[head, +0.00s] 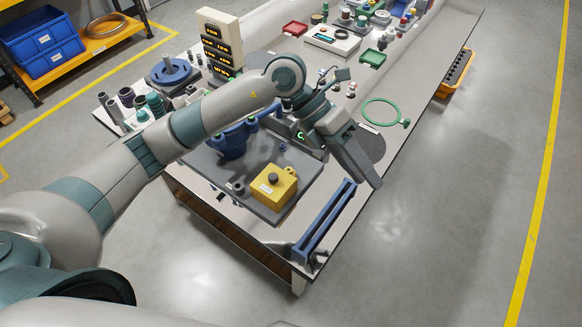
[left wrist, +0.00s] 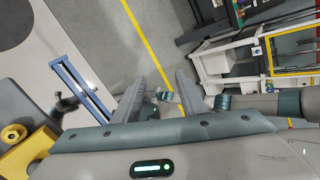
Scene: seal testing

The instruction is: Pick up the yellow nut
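My left gripper (head: 368,178) hangs over the right side of the bench in the head view, fingers pointing down to the right. The left wrist view shows its two fingers (left wrist: 159,78) apart with nothing held between them. A yellow box with a dark round knob (head: 274,190) sits on a grey plate, left of and below the gripper. A yellow block also shows at the left edge of the left wrist view (left wrist: 22,150). My right gripper cannot be made out.
A blue slotted rail (head: 324,222) lies near the bench's front edge. A green ring (head: 381,112) and dark round mat (head: 367,147) lie near the left gripper. A display tower (head: 220,42), blue flanged part (head: 172,72) and several small parts stand farther back. Open floor lies right.

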